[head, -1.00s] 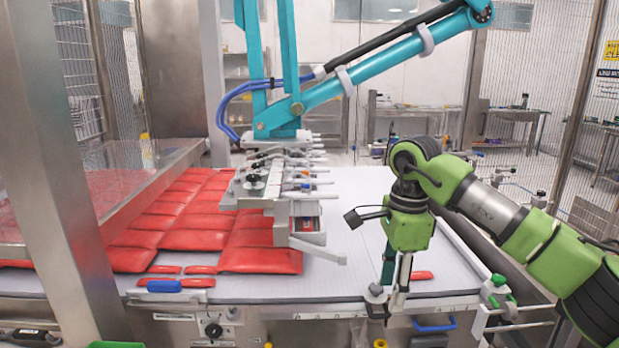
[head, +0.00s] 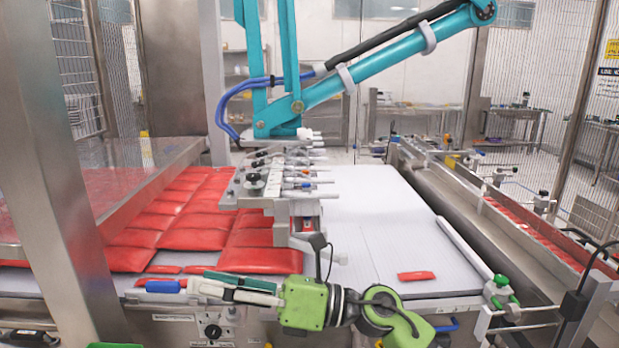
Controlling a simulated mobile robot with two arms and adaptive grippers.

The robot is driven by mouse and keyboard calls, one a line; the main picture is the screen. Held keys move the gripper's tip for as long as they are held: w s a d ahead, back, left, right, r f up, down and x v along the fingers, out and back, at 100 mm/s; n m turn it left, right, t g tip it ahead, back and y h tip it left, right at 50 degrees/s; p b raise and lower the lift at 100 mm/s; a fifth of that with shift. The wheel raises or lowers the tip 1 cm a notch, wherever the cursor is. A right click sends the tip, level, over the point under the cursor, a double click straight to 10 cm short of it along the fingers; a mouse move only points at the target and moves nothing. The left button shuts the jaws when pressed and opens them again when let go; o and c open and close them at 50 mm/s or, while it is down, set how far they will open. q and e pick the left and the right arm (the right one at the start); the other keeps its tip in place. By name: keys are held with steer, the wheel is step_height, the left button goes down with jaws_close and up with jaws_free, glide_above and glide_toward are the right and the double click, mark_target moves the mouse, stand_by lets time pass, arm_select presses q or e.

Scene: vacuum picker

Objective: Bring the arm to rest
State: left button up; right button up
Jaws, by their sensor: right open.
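My right arm comes in along the bottom of the head view. Its green wrist lies low in front of the belt's front edge, and its gripper (head: 200,282) points to the left. The gripper is open, with one pale finger and one dark teal finger, and I see nothing between them. The fingertips appear near a blue handle (head: 163,286) at the front edge of the machine; I cannot tell the distance between them. My left gripper is not in view.
Red packets (head: 192,239) lie in rows on the left of the white belt (head: 375,215). One small red packet (head: 417,276) lies alone at the right front. A teal picker arm (head: 350,85) hangs over the belt. A steel post (head: 55,170) stands at left; a side channel (head: 540,236) holds red packets.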

steer(key=w+d+m+t+h, duration=0.35)
steer(key=d+m+t, duration=0.25)
steer(key=m+t, duration=0.4)
steer(key=w+d+m+t+h, duration=0.2)
steer(key=w+d+m+t, duration=0.2)
steer(key=d+m+t, duration=0.55)
steer(key=s+d+f+m+g+h, duration=0.3)
steer(key=d+f+m+h, duration=0.4)
steer(key=f+m, duration=0.4)
steer(key=s+d+f+m+g+h, duration=0.2)
steer(key=d+f+m+g+h, duration=0.2)
steer(key=d+f+m+h, duration=0.6)
steer(key=s+d+f+m+g+y, duration=0.15)
steer(key=s+f+g, duration=0.35)
steer(key=s+f, duration=0.6)
steer(key=s+d+f+m+g+y, duration=0.1)
steer(key=s+f+m+g, duration=0.35)
steer(key=s, duration=0.95)
steer(key=s+f+n+g, duration=0.2)
steer(key=s+f, duration=0.1)
steer(key=f, duration=2.7)
steer(key=s+d+f+g, duration=0.1)
steer(key=s+d+f, duration=0.2)
steer(key=s+f, duration=1.1)
steer(key=s, duration=0.2)
steer(key=shift+s+f, duration=0.3)
steer(key=shift+s, duration=0.05)
